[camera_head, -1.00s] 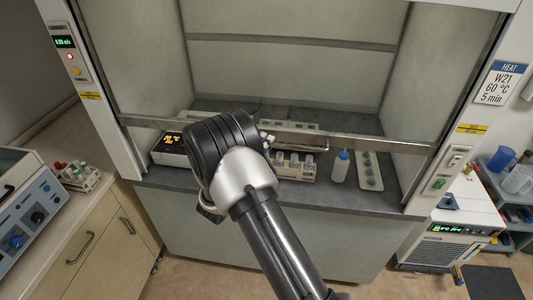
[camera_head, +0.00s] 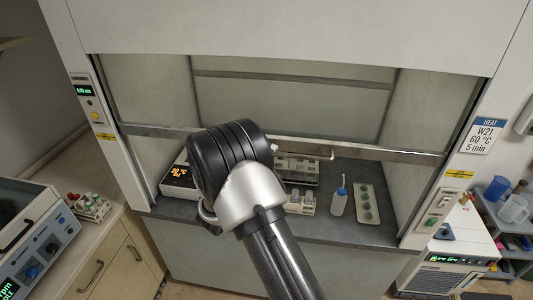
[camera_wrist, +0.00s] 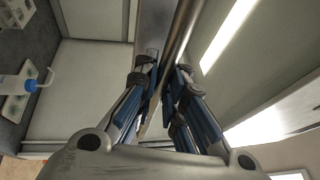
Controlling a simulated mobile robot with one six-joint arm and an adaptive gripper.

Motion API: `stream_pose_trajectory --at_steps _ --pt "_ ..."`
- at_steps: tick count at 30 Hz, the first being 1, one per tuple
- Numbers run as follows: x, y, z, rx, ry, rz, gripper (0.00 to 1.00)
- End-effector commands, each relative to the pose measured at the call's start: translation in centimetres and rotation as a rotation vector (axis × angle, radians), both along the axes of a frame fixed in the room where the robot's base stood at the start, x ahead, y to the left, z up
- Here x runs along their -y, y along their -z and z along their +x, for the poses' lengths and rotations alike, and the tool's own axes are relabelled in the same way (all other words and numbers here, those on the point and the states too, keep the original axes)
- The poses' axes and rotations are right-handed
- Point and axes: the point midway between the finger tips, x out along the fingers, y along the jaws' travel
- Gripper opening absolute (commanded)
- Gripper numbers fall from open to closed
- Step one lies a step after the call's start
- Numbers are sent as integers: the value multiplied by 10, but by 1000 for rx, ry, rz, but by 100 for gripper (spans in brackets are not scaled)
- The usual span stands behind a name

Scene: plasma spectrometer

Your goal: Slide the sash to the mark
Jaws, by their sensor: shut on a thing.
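The fume hood sash is a clear pane with a metal bottom bar (camera_head: 355,151) across the hood opening, partly raised. Yellow labels stand on the left post (camera_head: 105,137) and right post (camera_head: 460,175). The bar's ends appear slightly above them in the picture; which mark counts, I cannot tell. My gripper (camera_wrist: 160,78) is shut on the sash's metal handle bar (camera_wrist: 181,32) in the wrist view. In the head view my wrist covers the middle-left of the sash bar and hides the fingers.
Inside the hood stand a heating unit (camera_head: 178,178) with an orange display, a wash bottle (camera_head: 340,197) and a tray of green items (camera_head: 366,204). A rack of tubes (camera_head: 90,208) is on the left counter. A chiller (camera_head: 447,266) is at lower right.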

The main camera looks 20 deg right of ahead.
Motion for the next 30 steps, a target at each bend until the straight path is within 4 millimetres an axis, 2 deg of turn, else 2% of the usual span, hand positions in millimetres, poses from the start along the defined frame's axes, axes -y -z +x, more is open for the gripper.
stream_pose_trajectory --at_steps 2,3,12,23,26,30 --pt "0 -1 0 1 -1 0 0" --pt "0 0 0 1 -2 -1 11" --pt "0 0 0 0 -1 0 31" --pt "-3 1 -1 -1 -2 1 31" --pt "-12 3 -6 -2 -3 1 31" --pt "-35 8 -20 -3 -7 0 31"
